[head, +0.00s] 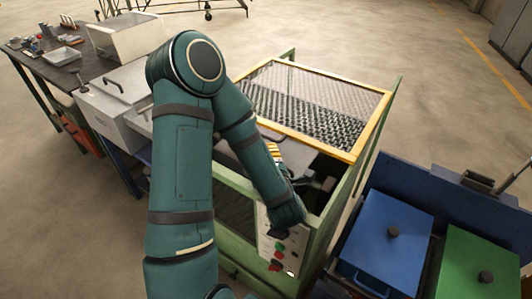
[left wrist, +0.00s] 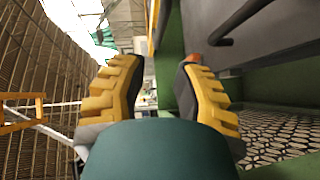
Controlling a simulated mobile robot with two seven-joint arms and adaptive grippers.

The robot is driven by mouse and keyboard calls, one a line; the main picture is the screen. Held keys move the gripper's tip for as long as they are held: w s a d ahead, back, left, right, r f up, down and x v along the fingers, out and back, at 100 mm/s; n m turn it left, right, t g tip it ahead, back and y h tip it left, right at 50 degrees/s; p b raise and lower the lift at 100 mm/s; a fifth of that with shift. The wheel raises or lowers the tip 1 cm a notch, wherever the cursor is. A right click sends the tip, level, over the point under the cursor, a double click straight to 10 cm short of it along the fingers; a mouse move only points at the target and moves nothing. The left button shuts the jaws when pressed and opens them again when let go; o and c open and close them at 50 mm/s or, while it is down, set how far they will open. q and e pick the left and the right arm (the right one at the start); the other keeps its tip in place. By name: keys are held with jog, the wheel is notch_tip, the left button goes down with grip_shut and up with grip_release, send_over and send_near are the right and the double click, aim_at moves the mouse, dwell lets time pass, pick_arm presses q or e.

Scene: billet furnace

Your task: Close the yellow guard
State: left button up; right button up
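The yellow guard (head: 371,122), a yellow frame filled with dark wire mesh, sits over the far part of the green machine (head: 320,248). A dark opening shows below its near edge; how far it is tilted is hard to tell. My left gripper (head: 297,165) is at the near side of the machine, short of the guard's near edge and partly hidden by my wrist. In the left wrist view the left gripper (left wrist: 155,65) has its yellow ridged fingers apart with nothing between them. My right gripper is not in view.
A control panel (head: 269,240) with red and green buttons is below my left wrist. A blue-lidded bin (head: 390,232) and a green-lidded bin (head: 474,268) stand at right. A workbench (head: 35,70) with a tray and small items is at far left. Open floor lies behind.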

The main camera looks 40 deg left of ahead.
pick_arm(q)
jog(key=shift+w+a+r, duration=0.1)
jog(key=shift+w+a, duration=0.05)
jog(key=shift+w, duration=0.05)
grip_shut()
jog(key=m+h+p, duration=0.9)
jog(key=m+p, duration=0.1)
jog(key=m, duration=0.8)
send_near(265, 125)
jog(key=w+a+r, duration=0.2)
jog(key=a, duration=0.1)
jog(key=s+a+m+g+h+p, duration=0.1)
jog(key=s+a+m+g+p, duration=0.15)
jog(key=m, duration=0.25)
jog(key=b+x, duration=0.1)
jog(key=x, duration=0.8)
jog(key=shift+a+t, duration=0.2)
jog(key=shift+t, duration=0.15)
